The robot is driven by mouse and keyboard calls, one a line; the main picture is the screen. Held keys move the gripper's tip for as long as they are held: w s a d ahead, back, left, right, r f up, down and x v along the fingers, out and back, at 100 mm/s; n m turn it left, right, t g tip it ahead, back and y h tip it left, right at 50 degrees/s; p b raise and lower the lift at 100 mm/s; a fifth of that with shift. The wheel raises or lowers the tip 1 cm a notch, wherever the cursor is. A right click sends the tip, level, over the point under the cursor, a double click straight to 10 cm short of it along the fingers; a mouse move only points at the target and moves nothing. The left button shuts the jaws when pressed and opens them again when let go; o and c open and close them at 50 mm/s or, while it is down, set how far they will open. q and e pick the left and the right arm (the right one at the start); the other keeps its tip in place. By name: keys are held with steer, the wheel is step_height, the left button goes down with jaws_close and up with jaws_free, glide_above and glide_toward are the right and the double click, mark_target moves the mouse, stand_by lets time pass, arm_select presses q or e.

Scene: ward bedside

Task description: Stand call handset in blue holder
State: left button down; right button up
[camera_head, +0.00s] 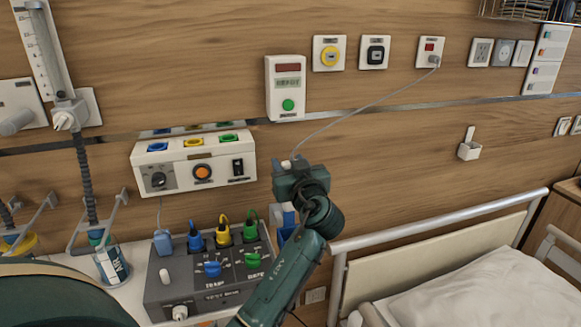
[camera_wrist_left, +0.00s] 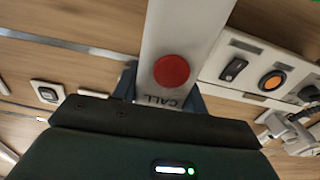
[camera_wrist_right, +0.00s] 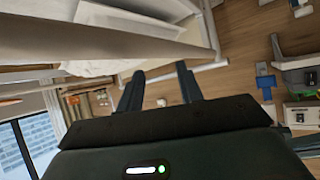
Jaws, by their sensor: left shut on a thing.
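The white call handset (camera_wrist_left: 188,35), with a red button and the word CALL, is between the fingers of my left gripper (camera_wrist_left: 162,88), which is shut on it. In the head view my left gripper (camera_head: 300,182) is in front of the wall and hides most of the handset; a pale end of it (camera_head: 289,213) shows below. The blue holder (camera_head: 287,236) shows partly behind my left arm, just below that end. I cannot tell whether they touch. A blue part, probably the holder, shows in the right wrist view (camera_wrist_right: 266,82). My right gripper (camera_wrist_right: 160,88) is open and empty.
A thin cord runs from a wall socket (camera_head: 430,52) to the handset. A control box (camera_head: 195,160) is left of my left gripper. A grey unit with coloured plugs (camera_head: 205,285) stands below it. The bed rail (camera_head: 440,232) and pillow (camera_head: 465,295) lie to the right.

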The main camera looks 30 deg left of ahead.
arm_select(q)
step_height(320, 180, down, 4)
steer(key=shift+s+r+b, duration=0.1)
steer(key=shift+r+b, duration=0.05)
steer(key=shift+b, duration=0.8)
steer(key=shift+f+b, duration=0.4)
steer(key=shift+f, duration=0.65)
arm_select(e)
steer(key=shift+w+a+f, duration=0.1)
steer(key=shift+a+f, duration=0.1)
steer(key=shift+a, duration=0.25)
arm_select(q)
steer(key=shift+s+f+b, duration=0.1)
steer(key=shift+f+b, duration=0.1)
steer(key=shift+b, duration=0.1)
arm_select(e)
steer(key=shift+f, duration=0.35)
steer(key=shift+f, duration=0.25)
arm_select(q)
steer(key=shift+b, duration=0.45)
arm_select(e)
steer(key=shift+f, duration=0.25)
